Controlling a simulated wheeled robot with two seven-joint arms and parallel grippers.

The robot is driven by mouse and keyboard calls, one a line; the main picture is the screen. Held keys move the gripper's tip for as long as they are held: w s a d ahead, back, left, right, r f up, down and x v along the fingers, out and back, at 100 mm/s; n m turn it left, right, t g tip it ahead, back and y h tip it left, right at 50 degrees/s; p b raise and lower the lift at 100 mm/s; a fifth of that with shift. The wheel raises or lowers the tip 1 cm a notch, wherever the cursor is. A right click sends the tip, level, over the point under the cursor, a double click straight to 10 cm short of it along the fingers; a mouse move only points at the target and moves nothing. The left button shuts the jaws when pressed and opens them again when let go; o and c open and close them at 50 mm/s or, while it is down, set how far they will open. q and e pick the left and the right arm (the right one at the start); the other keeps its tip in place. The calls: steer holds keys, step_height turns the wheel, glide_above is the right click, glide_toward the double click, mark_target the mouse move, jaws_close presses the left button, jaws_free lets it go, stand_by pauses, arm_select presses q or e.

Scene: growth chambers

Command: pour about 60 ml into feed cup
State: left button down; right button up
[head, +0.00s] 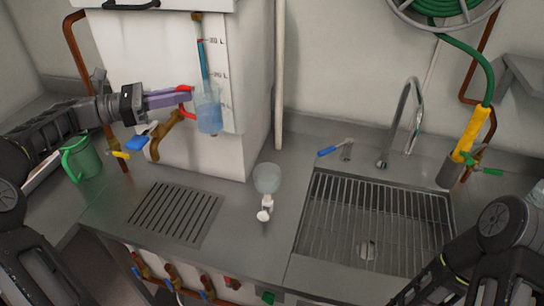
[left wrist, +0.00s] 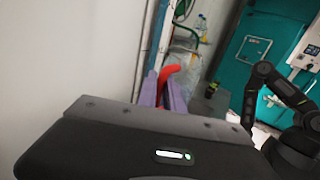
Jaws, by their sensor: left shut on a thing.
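My left gripper (head: 188,97), with purple fingers, is shut on the red handle of a clear measuring jug (head: 208,112) with blue liquid in it. The jug looks roughly upright, in front of the white tank. My right gripper is not clearly seen.
The white tank (head: 195,150) has a blue sight tube (head: 203,60) and a brown tap (head: 163,132). A green jug (head: 80,158) stands at the left. A slotted drain (head: 175,212) lies left of the cup. A sink with a grate (head: 375,215) and a faucet (head: 397,130) is at the right.

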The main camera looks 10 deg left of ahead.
mark_target(194, 115)
arm_select(q)
steer(key=shift+s+r, duration=0.15)
steer(key=shift+r, duration=0.05)
steer(key=shift+d+f+m+y, duration=0.25)
steer(key=shift+d+m+y, duration=0.05)
steer(key=shift+d, duration=0.1)
steer(key=shift+d+f+m+g+y, duration=0.6)
steer(key=shift+d+f+m+y, duration=0.1)
steer(key=shift+d+f+y, duration=0.4)
steer(key=d+f+y+b, duration=0.1)
steer(key=f, duration=0.1)
steer(key=d+f+m+y+b, duration=0.1)
steer(key=d+f+b, duration=0.1)
steer(key=d+f+y+b, duration=0.1)
steer(key=f+b, duration=0.1)
steer(key=shift+s+d+f+m+g, duration=0.2)
steer(key=shift+m+g, duration=0.1)
steer(key=shift+g, duration=0.1)
steer(key=shift+d+f+m+y, duration=0.2)
steer(key=shift+d+y, duration=0.1)
steer(key=shift+y, duration=0.25)
steer(key=shift+d+f+m+y, duration=0.1)
steer(key=shift+d+m+y, duration=0.15)
steer(key=shift+y, duration=0.3)
